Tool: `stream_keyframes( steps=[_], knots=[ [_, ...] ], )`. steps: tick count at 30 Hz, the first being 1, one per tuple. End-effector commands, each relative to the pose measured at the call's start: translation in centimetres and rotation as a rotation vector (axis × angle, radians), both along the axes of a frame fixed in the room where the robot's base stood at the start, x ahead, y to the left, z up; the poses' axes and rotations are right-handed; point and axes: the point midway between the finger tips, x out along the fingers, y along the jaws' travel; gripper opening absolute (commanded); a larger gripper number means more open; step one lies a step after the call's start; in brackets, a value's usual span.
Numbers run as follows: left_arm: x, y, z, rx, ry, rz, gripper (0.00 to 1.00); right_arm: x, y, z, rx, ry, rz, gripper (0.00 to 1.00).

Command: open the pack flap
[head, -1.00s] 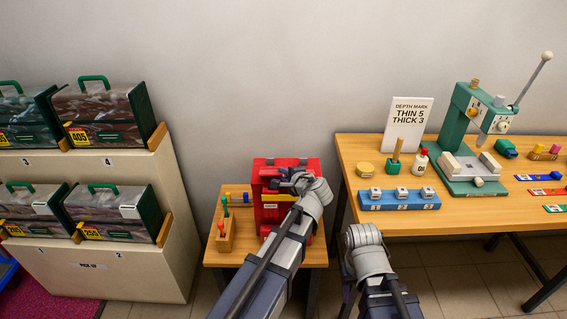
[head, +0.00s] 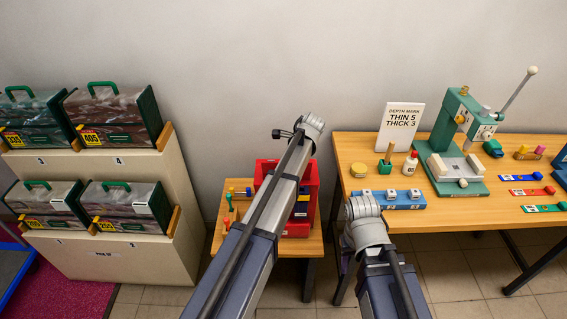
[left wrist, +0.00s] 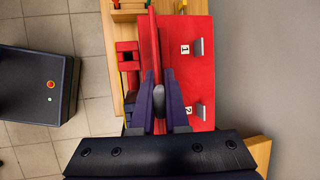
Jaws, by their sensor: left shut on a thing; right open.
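The red pack (head: 309,180) stands on the small wooden table in the head view, partly hidden behind my left arm. In the left wrist view its red flap (left wrist: 153,42) shows nearly edge-on. My left gripper (left wrist: 159,92) is shut on the flap's edge; it also shows above the pack in the head view (head: 290,134). Beside the flap is a red panel (left wrist: 188,75) with labels 1 and 2 and two grey metal brackets. My right gripper (head: 362,207) is open and empty, low in front of the large table; its fingertips are hard to make out.
A small wooden table (head: 316,245) carries a holder with coloured-handled tools (head: 230,213) left of the pack. The large table (head: 450,215) at right holds a green press (head: 453,150), a blue block and a sign. Cases stand on a shelf at left.

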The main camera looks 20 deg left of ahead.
Motion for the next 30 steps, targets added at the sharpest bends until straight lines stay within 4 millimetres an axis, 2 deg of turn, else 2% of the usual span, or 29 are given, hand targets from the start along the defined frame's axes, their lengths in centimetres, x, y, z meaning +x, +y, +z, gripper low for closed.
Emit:
stream_keyframes(
  steps=[1, 10, 27, 28, 30],
  knots=[
    [0.51, 0.14, 0.14, -0.007, 0.025, 0.002, 0.0, -0.01, 0.0, 0.25, 0.0, 0.0, 0.0, 0.5],
    [0.8, 0.27, 0.08, -0.036, 0.128, 0.001, 0.0, 0.0, 0.0, 0.52, 0.0, 0.0, 0.0, 0.5],
    [0.73, 0.27, 0.05, -0.046, 0.151, 0.001, 0.0, 0.0, 0.0, 0.56, 0.0, 0.0, 0.0, 0.5],
    [0.74, 0.26, 0.05, -0.046, 0.151, 0.001, 0.15, 0.0, 0.0, 0.56, 0.0, 0.0, 0.0, 0.5],
    [0.74, 0.25, 0.06, -0.046, 0.151, 0.001, 0.22, 0.0, 0.0, 0.56, 0.0, 0.0, 0.0, 0.5]
  ],
)
